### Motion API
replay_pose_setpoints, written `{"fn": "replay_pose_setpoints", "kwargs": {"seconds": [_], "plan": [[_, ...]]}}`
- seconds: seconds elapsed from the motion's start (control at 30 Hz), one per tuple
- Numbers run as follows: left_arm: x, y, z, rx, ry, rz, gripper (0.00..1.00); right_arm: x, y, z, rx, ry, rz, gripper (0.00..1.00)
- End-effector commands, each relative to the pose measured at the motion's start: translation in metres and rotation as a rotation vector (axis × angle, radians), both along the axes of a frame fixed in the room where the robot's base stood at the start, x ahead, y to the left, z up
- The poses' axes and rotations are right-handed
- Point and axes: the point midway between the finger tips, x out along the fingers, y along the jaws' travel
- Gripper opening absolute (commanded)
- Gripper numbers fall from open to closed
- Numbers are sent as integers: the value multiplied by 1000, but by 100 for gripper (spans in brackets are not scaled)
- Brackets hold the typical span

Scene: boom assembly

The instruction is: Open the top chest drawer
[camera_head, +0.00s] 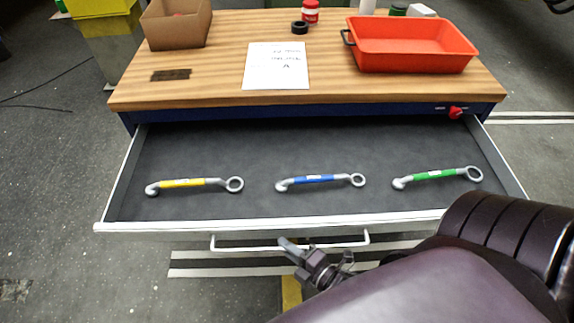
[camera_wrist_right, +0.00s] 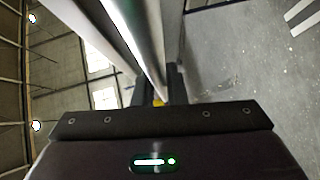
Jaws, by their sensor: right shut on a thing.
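The top chest drawer (camera_head: 320,212) is pulled out far toward me in the head view, with its grey lined inside in sight. Its white bar handle (camera_head: 240,247) runs along the front. My right gripper (camera_head: 293,250) is at the middle of the handle and shut on it. In the right wrist view the handle bar (camera_wrist_right: 152,62) runs down between the fingers (camera_wrist_right: 160,88). Inside the drawer lie a yellow wrench (camera_head: 182,183), a blue wrench (camera_head: 313,180) and a green wrench (camera_head: 435,175), side by side and apart. My left gripper is not in view.
On the wooden chest top (camera_head: 220,80) stand a cardboard box (camera_head: 178,28), an orange-red tray (camera_head: 412,52), a paper sheet (camera_head: 276,66) and a black tape roll (camera_head: 299,28). A red knob (camera_head: 456,112) sits at the right below the top. Floor is clear left of the drawer.

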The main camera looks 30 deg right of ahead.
Motion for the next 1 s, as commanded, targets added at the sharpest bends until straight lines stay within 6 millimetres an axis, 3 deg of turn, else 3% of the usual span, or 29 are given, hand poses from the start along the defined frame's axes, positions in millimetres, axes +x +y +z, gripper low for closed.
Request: {"fn": "replay_pose_setpoints", "kwargs": {"seconds": [0.2,0.57,0.6,0.73,1.0], "plan": [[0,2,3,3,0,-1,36,-11,7,0,1,1,0,0],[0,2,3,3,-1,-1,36,-12,7,-1,0,1,0,0],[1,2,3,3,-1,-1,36,-12,7,-1,0,1,0,14],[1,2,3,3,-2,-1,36,-11,7,-1,0,1,0,31],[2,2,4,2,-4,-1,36,-11,7,0,0,0,0,33]]}}
